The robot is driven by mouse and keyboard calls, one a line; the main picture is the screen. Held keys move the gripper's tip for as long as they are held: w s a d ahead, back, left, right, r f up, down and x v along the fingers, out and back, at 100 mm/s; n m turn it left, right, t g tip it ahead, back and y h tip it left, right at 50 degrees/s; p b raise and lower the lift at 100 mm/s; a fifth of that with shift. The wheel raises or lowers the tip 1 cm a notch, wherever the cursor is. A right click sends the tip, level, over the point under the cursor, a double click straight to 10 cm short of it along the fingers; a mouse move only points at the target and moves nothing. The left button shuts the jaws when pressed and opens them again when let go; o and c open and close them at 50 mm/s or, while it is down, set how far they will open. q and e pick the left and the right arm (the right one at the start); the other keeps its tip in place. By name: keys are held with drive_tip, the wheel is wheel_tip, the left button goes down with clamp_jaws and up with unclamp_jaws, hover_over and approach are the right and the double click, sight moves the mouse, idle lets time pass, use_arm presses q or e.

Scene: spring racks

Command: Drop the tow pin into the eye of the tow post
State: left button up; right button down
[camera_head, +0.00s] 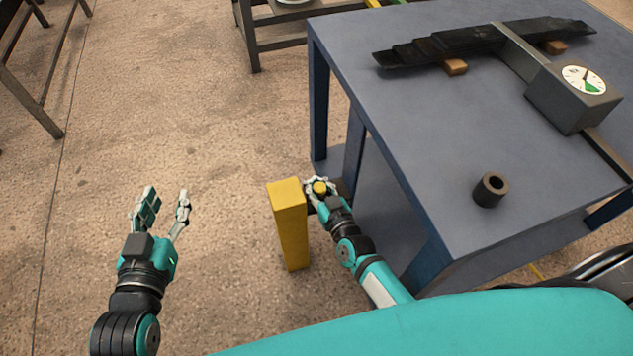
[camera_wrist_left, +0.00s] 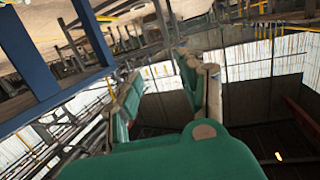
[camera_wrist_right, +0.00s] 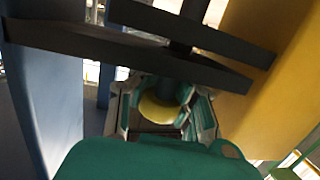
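The yellow tow post (camera_head: 291,225) stands on the floor beside the blue table; it fills the right of the right wrist view (camera_wrist_right: 270,100). Two dark plates (camera_wrist_right: 120,45) stick out from it. The tow pin has a round yellow head (camera_head: 320,187) and a dark shaft. In the right wrist view the shaft runs from the head (camera_wrist_right: 158,109) towards the plates and shows between and beyond them. Part of the shaft is hidden. My right gripper (camera_head: 323,188) is around the head, its fingers apart on either side. My left gripper (camera_head: 164,207) is open and empty over the floor.
The blue table (camera_head: 400,140) stands right of the post, one leg close to the plates. On it are a dark leaf spring (camera_head: 440,45), a box with a dial (camera_head: 573,98) and a dark hollow cylinder (camera_head: 490,189).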

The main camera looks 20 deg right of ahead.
drive_tip(key=shift+s+f, duration=0.1)
drive_tip(key=shift+f, duration=0.25)
drive_tip(key=c, duration=2)
unclamp_jaws()
drive_tip(key=o, duration=0.8)
use_arm(q)
drive_tip(key=shift+w+d+r+t, duration=0.2)
drive_tip(key=shift+r+t, duration=0.2)
drive_tip(key=shift+r, duration=0.25)
drive_tip(key=shift+a, duration=0.1)
use_arm(e)
drive_tip(key=shift+s+a+f, duration=0.1)
drive_tip(key=shift+s, duration=0.15)
drive_tip(key=s, duration=0.3)
drive_tip(key=s+d+r, duration=0.1)
drive_tip(key=s, duration=0.3)
drive_tip(key=s+r, duration=0.1)
drive_tip(key=s, duration=0.3)
drive_tip(key=shift+s+d+r, duration=0.1)
drive_tip(key=shift+d, duration=0.2)
